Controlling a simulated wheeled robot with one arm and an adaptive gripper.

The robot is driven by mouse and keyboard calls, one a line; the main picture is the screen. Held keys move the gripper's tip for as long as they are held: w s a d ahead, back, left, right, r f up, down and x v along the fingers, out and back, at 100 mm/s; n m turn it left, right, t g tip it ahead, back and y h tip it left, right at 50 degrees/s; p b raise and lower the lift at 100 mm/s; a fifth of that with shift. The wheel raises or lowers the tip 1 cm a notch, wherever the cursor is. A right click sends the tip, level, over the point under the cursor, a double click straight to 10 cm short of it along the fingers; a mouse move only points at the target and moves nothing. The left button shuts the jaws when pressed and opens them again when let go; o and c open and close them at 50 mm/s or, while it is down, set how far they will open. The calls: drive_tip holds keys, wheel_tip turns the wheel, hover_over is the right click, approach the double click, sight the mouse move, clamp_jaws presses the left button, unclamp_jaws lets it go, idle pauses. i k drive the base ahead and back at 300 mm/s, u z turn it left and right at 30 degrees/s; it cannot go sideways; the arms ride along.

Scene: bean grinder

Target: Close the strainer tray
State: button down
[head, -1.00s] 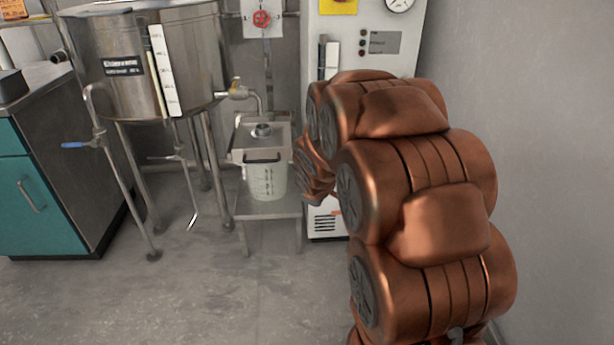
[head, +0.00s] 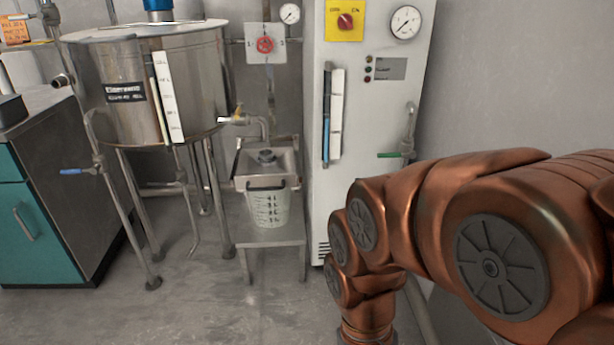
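I cannot tell how far the tray is open. My copper arm fills the lower right, clear of the tray in the picture. My gripper's fingers do not show.
The tray and bucket are on a low steel stand (head: 275,236). A large steel tank (head: 195,70) on legs is to the left. A white cabinet (head: 350,185) is to the right, with a gauge and red knob. A teal cupboard (head: 50,230) is far left. The floor in front is clear.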

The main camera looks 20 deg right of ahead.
sight(266, 168)
drive_tip(key=z, duration=0.85)
drive_tip(key=i, duration=0.55)
drive_tip(key=u, duration=2.65)
